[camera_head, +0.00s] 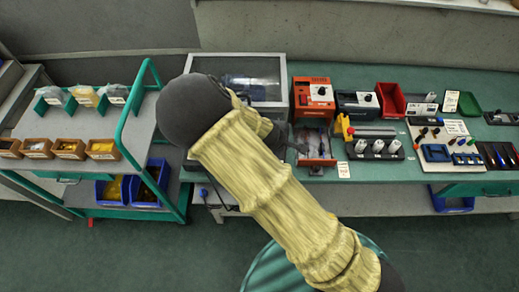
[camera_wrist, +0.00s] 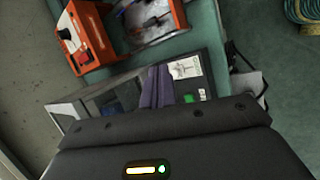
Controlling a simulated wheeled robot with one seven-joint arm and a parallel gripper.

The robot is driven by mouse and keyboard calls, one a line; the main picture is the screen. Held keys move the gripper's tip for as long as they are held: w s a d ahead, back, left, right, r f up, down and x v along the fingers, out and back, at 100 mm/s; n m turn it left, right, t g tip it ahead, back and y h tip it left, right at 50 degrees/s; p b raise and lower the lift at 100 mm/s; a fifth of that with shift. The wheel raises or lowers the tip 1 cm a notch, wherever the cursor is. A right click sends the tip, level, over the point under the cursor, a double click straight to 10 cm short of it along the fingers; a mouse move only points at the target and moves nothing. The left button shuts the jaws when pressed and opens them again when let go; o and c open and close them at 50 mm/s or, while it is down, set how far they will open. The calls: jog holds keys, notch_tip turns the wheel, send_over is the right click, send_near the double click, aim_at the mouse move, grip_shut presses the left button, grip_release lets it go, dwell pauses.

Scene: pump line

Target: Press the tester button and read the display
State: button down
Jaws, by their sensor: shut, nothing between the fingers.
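The likely tester is a grey-framed case (camera_head: 186,68) with a clear lid, at the back of the bench in the head view. I cannot tell whether the square is the button or a display, and I read no value. My gripper's shut, empty fingers (camera_wrist: 158,72) appear in front of the case, left of the green square. I cannot tell whether they touch it. In the head view my arm covers the case's front.
An orange unit with a black knob (camera_head: 313,92) stands right of the case; it also shows in the wrist view (camera_wrist: 75,40). An open orange tray (camera_head: 316,160) lies before it. A green-railed cart (camera_head: 135,110) with bins stands left. The bench's right half is crowded.

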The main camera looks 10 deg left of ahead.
jog(key=a+r+n+t+y+p, duration=0.1)
jog(key=a+n+t, duration=0.2)
jog(key=a+n, duration=0.3)
jog(key=a, duration=0.3)
jog(key=shift+n+p, duration=0.3)
jog(key=shift+n, duration=0.1)
jog(key=shift+w+a, duration=0.1)
notch_tip(320, 180, down, 8)
jog(key=b, duration=0.6)
jog(key=shift+r, duration=0.1)
jog(key=shift+f+b, duration=0.4)
jog(key=shift+f, duration=0.05)
dwell(0.7)
jog(key=shift+f, duration=0.4)
jog(key=shift+f+b, duration=0.45)
dwell(0.9)
